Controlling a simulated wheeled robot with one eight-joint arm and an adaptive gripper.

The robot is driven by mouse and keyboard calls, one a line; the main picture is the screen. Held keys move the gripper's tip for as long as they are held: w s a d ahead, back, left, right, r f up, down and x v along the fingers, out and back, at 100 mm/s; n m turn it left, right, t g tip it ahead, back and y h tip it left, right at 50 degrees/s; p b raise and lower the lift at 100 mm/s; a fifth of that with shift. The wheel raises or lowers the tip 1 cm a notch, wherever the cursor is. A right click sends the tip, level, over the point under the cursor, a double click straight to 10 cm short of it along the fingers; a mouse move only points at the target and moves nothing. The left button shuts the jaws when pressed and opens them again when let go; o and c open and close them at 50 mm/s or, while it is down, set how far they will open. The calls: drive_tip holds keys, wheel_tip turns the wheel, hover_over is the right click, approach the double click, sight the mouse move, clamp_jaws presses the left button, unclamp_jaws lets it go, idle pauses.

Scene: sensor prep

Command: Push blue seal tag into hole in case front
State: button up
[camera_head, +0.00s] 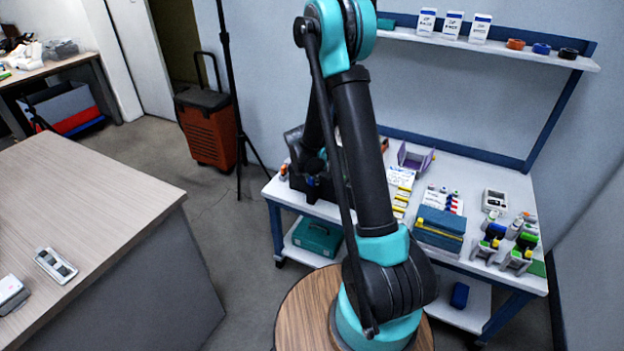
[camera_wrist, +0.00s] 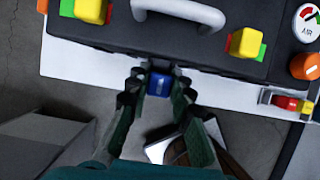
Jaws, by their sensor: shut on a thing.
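The blue seal tag (camera_wrist: 159,84) is between the two fingertips of my gripper (camera_wrist: 158,88) in the wrist view. My gripper is shut on it. The tag is close to the front edge of the dark case (camera_wrist: 150,45), just below the white handle (camera_wrist: 182,10). I cannot tell whether the tag touches the case. The hole is not visible. Yellow latches, left (camera_wrist: 91,10) and right (camera_wrist: 244,42), sit on red and green pieces of the case.
A round gauge (camera_wrist: 308,20), an orange round thing (camera_wrist: 304,67) and a small red-and-yellow item (camera_wrist: 288,103) lie right of the case. In the head view, the white worktable (camera_head: 470,265) holds several items at its right, including a blue box (camera_head: 440,222).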

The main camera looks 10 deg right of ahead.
drive_tip(key=o, duration=0.8)
drive_tip(key=shift+o, duration=0.4)
drive_tip(key=shift+o, duration=0.9)
drive_tip(key=shift+r, duration=0.1)
drive_tip(key=shift+r, duration=3.4)
